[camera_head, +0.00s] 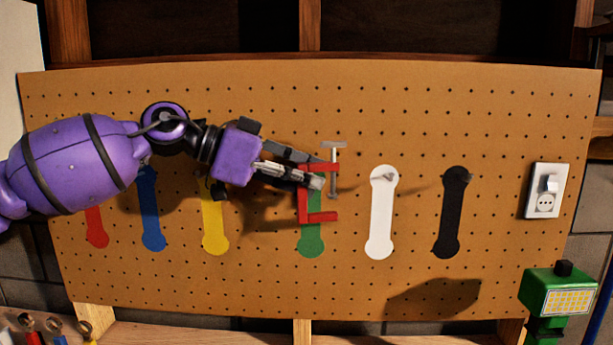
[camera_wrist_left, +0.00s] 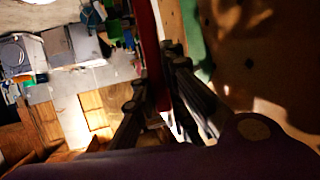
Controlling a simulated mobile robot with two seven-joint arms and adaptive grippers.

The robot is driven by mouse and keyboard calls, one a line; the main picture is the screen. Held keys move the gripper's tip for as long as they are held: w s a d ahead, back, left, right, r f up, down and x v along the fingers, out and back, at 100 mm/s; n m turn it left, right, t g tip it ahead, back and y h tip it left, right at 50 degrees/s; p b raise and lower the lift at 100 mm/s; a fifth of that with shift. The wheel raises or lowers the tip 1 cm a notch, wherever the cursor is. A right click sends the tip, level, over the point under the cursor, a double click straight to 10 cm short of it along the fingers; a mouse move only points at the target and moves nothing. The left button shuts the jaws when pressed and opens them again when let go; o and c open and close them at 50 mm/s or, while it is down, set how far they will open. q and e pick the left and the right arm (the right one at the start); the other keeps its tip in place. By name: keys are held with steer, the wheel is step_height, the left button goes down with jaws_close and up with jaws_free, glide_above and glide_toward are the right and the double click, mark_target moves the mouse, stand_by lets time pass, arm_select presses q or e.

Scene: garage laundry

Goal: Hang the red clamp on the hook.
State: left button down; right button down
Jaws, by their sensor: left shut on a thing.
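The red clamp (camera_head: 302,207) is a C-shaped clamp with a grey screw and T-handle, held upright in front of the green strip (camera_head: 312,240) on the pegboard. My left gripper (camera_head: 318,180) is shut on the clamp's upper part. In the left wrist view, the fingers (camera_wrist_left: 160,85) close around a red bar of the clamp (camera_wrist_left: 148,40), with the green strip (camera_wrist_left: 192,35) beside it. Any hook on the green strip is hidden behind the gripper and clamp. Whether the clamp touches the board I cannot tell. My right gripper is not in view.
The pegboard (camera_head: 500,110) also carries red (camera_head: 97,230), blue (camera_head: 152,225), yellow (camera_head: 214,235), white (camera_head: 381,220) and black (camera_head: 452,220) strips. Small hooks show on the white and black ones. A socket (camera_head: 545,192) is at right; a green device (camera_head: 558,295) stands below it.

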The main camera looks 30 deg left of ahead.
arm_select(q)
steer(key=c, duration=2.1)
jaws_free()
steer(key=shift+w+a+f, duration=0.35)
steer(key=shift+a+f, duration=0.1)
steer(key=shift+f, duration=0.1)
steer(key=o, duration=0.4)
steer(key=shift+w+a+f, duration=0.15)
steer(key=shift+w+a, duration=0.1)
steer(key=shift+w, duration=0.15)
steer(key=v, duration=1.2)
steer(key=shift+s+d+r, duration=0.15)
steer(key=shift+r, duration=0.1)
steer(key=shift+f, duration=0.1)
